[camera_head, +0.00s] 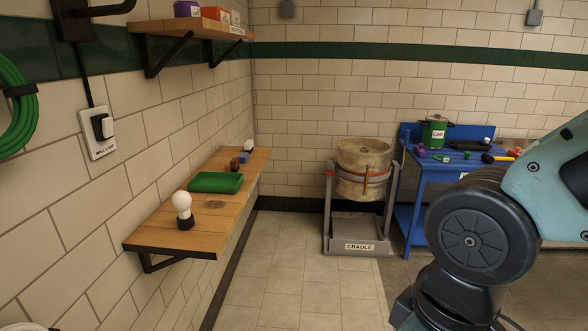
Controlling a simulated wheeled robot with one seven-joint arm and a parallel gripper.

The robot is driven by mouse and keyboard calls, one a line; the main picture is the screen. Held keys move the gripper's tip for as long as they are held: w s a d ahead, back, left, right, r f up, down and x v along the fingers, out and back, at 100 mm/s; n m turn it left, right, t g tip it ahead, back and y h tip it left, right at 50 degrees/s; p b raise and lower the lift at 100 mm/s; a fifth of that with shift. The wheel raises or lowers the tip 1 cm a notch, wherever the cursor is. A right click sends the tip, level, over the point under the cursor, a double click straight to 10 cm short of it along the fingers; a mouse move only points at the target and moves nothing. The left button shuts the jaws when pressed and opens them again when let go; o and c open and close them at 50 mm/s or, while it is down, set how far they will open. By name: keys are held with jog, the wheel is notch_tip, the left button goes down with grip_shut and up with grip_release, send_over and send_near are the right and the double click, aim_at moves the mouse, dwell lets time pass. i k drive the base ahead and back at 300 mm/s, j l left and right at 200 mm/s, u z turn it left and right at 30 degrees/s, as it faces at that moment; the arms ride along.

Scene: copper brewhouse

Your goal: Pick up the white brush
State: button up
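No thing here shows clearly as a white brush. A small white object (249,145) sits at the far end of the wooden wall shelf (160,236); it is too small to tell what it is. A white round-topped object on a black base (183,207) stands upright near the shelf's front end and looks like a bulb. My arm fills the right side of the view, but my gripper does not show.
On the shelf are a green tray (215,182), a brown object (234,165) and a blue block (244,157). A barrel in a cradle (363,170) and a cluttered blue workbench (455,166) stand at the back. The tiled floor (300,275) between is clear.

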aim_at(248, 146)
jog(key=i+l, duration=0.1)
jog(key=i, duration=0.7)
jog(key=i+l+z, duration=0.1)
jog(key=i, duration=0.75)
jog(key=i+u, duration=0.75)
jog(key=u, duration=0.15)
jog(key=i+l+u, duration=0.25)
jog(key=u, duration=0.2)
jog(key=i+l+u, duration=0.15)
jog(key=i+u, duration=0.25)
jog(key=i+l+u, duration=0.35)
jog(key=k+j, duration=0.05)
jog(key=k, duration=0.05)
